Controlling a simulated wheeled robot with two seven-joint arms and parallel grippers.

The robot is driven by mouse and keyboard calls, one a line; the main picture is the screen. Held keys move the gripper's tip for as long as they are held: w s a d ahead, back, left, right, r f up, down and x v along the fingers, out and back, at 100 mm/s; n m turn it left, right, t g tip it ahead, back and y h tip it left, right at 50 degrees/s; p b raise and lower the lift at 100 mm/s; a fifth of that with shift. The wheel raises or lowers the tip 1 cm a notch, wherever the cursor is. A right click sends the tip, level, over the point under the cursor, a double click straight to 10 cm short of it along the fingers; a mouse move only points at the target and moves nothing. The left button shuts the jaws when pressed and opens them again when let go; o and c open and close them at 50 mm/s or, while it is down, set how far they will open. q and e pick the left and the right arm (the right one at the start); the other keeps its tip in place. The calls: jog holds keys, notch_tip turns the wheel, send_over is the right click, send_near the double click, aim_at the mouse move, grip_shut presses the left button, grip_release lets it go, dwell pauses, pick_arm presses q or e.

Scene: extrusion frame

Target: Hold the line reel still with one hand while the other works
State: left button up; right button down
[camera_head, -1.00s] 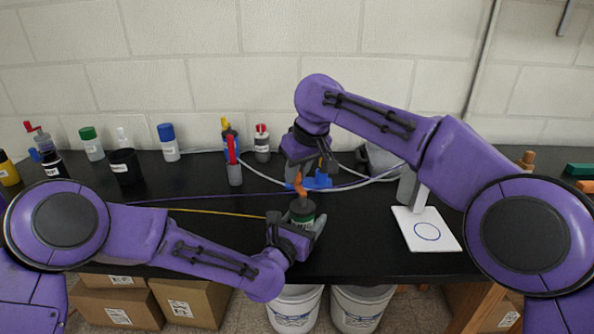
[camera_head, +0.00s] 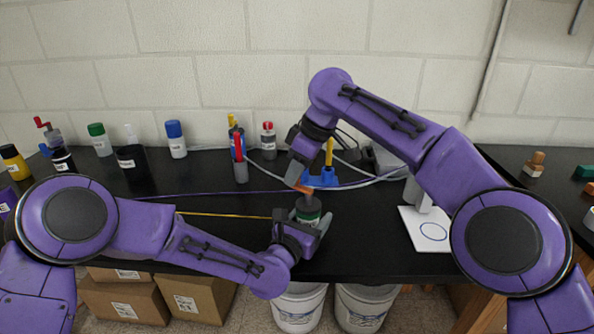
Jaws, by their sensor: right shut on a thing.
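A dark, round-topped thing with a green and white band, which looks like the line reel (camera_head: 308,210), stands upright near the front edge of the black table. My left gripper (camera_head: 313,233) is low at the reel, with a grey finger showing on its right side. The reel hides the other finger, so its grip is unclear. My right gripper (camera_head: 301,178) is just above the reel, shut on a small orange piece (camera_head: 304,189). The gripper hides most of this piece, and I cannot tell whether it touches the reel's top.
A yellow line (camera_head: 225,214) runs left from near the reel. A red-topped bottle (camera_head: 240,165) and a blue holder (camera_head: 322,179) stand behind. A white card with a blue ring (camera_head: 428,231) lies right. Several bottles stand at the back left. White buckets (camera_head: 297,307) are below the front edge.

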jog(key=shift+s+n, duration=0.1)
jog(key=shift+n, duration=0.3)
jog(key=c, duration=1)
grip_release()
jog(key=w+v, duration=0.1)
jog(key=v, duration=0.6)
jog(key=shift+s+r, duration=0.25)
jog(key=shift+s, duration=0.25)
jog(key=shift+d, duration=0.1)
